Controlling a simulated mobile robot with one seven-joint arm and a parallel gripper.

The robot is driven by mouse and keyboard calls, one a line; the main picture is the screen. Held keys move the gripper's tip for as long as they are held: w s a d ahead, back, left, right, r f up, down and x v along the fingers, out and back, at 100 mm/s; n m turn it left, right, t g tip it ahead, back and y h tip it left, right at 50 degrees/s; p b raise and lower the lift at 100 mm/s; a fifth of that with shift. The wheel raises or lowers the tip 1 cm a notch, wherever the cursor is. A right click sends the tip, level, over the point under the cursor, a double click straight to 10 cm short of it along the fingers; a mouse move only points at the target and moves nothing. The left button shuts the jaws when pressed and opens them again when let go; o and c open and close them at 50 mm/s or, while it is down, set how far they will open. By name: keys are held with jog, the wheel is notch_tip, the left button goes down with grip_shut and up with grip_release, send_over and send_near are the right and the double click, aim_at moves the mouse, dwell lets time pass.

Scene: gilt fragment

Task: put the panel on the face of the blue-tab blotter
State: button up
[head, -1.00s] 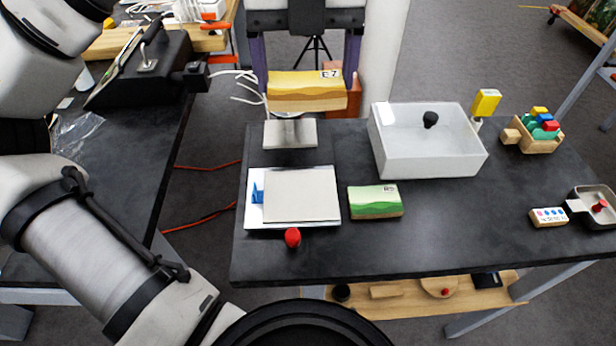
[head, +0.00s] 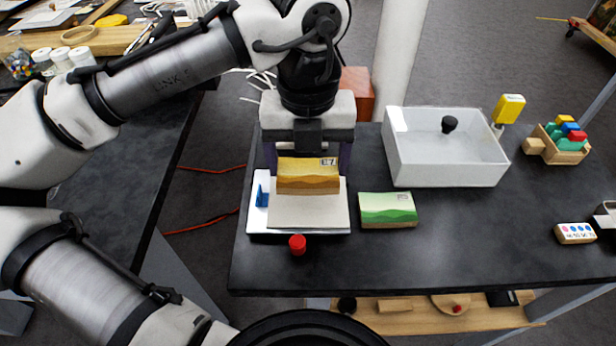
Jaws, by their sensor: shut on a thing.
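The panel (head: 308,177), with a yellow and brown wavy picture and a small dark-marked label, is held in my gripper (head: 308,165). My gripper is shut on it from above, with a finger at each end. The blue-tab blotter (head: 300,213) is a pale square sheet on a white board, with a blue tab (head: 261,195) at its left. The panel shows in front of the blotter's far part and hides it. I cannot tell whether the panel touches the blotter.
A green panel (head: 388,209) lies right of the blotter, and a red knob (head: 297,245) stands in front of it. A white bin (head: 447,165) is at the back right. The black table (head: 480,245) has clear room at the front right.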

aim_at(308, 168)
jog(key=shift+f, duration=2.15)
jog(key=shift+f, duration=0.1)
jog(key=o, duration=0.9)
jog(key=shift+o, duration=0.2)
notch_tip(308, 168, up, 12)
jog(key=shift+r, duration=0.15)
